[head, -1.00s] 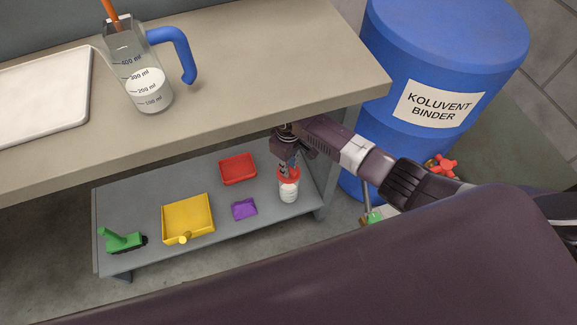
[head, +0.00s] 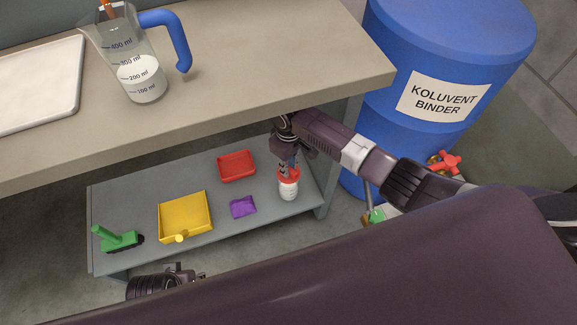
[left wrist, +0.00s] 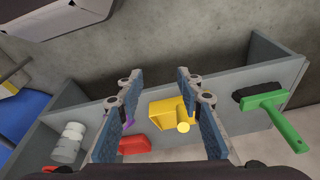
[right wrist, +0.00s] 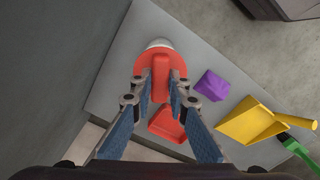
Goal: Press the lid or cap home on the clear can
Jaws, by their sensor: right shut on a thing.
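The clear can (head: 289,191), with white contents, stands upright at the right end of the lower shelf. A red lid (head: 289,175) is at its mouth; whether it is fully seated I cannot tell. My right gripper (head: 287,168) comes from above and is shut on the lid's raised red grip, also seen in the right wrist view (right wrist: 160,80). The lid's disc (right wrist: 147,85) hides most of the can there. My left gripper (left wrist: 160,85) is open and empty, and shows partly at the head view's bottom edge (head: 190,275). The can also shows in the left wrist view (left wrist: 68,145).
The shelf (head: 140,200) holds a red tray (head: 237,167), a purple item (head: 243,207), a yellow dustpan (head: 185,215) and a green brush (head: 115,239). The worktop (head: 250,70) overhangs it. A blue drum (head: 440,45) stands at the right.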

